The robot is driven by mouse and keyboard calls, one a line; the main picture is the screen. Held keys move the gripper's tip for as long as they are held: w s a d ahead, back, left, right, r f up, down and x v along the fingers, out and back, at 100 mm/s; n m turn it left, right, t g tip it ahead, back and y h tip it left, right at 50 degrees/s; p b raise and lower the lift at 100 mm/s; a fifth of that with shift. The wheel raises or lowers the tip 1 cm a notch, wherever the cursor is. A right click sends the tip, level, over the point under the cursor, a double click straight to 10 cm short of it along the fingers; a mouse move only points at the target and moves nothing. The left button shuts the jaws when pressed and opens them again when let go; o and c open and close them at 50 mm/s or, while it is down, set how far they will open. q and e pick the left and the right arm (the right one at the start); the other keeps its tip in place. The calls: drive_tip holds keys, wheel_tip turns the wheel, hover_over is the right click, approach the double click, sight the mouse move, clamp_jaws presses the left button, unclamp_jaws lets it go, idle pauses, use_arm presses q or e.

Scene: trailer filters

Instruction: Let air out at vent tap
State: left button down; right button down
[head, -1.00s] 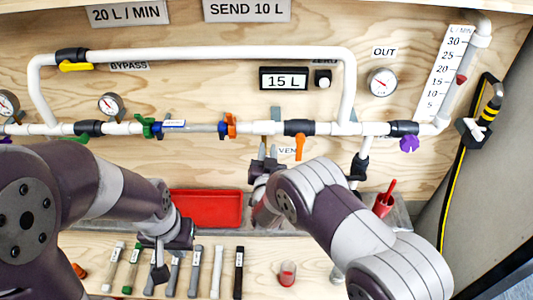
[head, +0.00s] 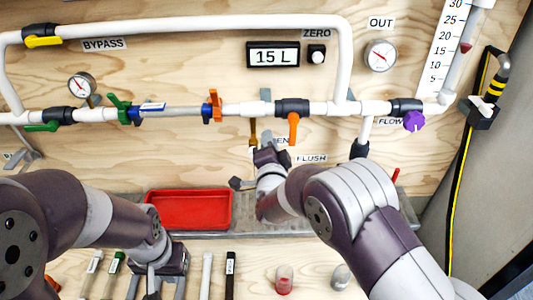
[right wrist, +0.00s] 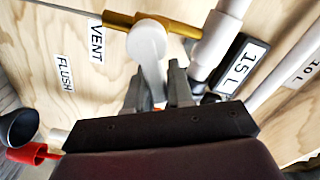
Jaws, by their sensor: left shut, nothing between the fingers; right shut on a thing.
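The vent tap, a brass fitting (head: 253,131), hangs below the white pipe above the VENT label, which is partly hidden in the head view. In the right wrist view the tap's brass body (right wrist: 180,25) carries a pale grey lever (right wrist: 148,50). My right gripper (right wrist: 158,90) is shut on this lever, its fingers either side of the lever's lower end. In the head view the right gripper (head: 266,154) is just below the tap, its fingers partly hidden by the wrist. My left gripper (head: 154,285) is shut and empty, low over the bench.
An orange-handled valve (head: 293,126) hangs just right of the vent tap. A red tray (head: 188,209) lies on the shelf left of my right arm.

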drive_tip(key=shift+d+f+m+b, duration=0.1)
drive_tip(key=shift+f+m+b, duration=0.3)
drive_tip(key=shift+m+b, duration=0.8)
drive_tip(key=shift+d+f+m+b, duration=0.1)
drive_tip(key=shift+f+m+b, duration=0.4)
drive_tip(key=shift+b, duration=1.2)
drive_tip(key=shift+d+f+m+b, duration=0.1)
drive_tip(key=shift+f+m+b, duration=0.2)
drive_tip(key=shift+m+b, duration=0.95)
drive_tip(key=shift+n, duration=0.25)
drive_tip(key=c, duration=1.1)
unclamp_jaws()
drive_tip(key=shift+r, duration=0.1)
drive_tip(key=shift+s, duration=0.1)
drive_tip(key=s, duration=1.2)
drive_tip(key=shift+s+b, duration=0.3)
drive_tip(key=shift+b, duration=0.05)
